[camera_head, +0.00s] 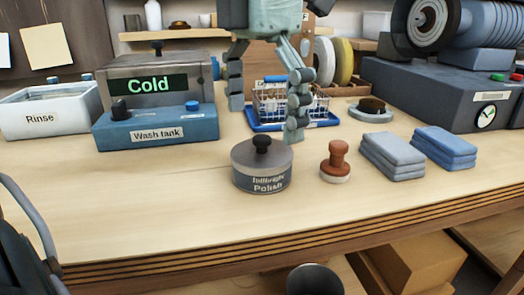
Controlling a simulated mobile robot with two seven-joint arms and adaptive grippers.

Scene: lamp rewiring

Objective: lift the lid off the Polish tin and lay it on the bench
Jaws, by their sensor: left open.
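The Polish tin (262,180) stands upright near the middle of the bench (150,215). It is a squat grey round tin with a dark label. Its grey lid (246,154) is on top, with a black knob (262,144) in the middle. My left gripper (265,118) hangs from the top of the view with its fingers spread wide and nothing between them. It appears above and behind the tin, apart from the knob. My right gripper does not show.
A brown stamp-like tool (338,163) and folded grey (392,157) and blue cloths (443,149) lie right of the tin. A blue wash tank (157,130) stands left, a wire basket (272,104) behind. Bare bench is at front left.

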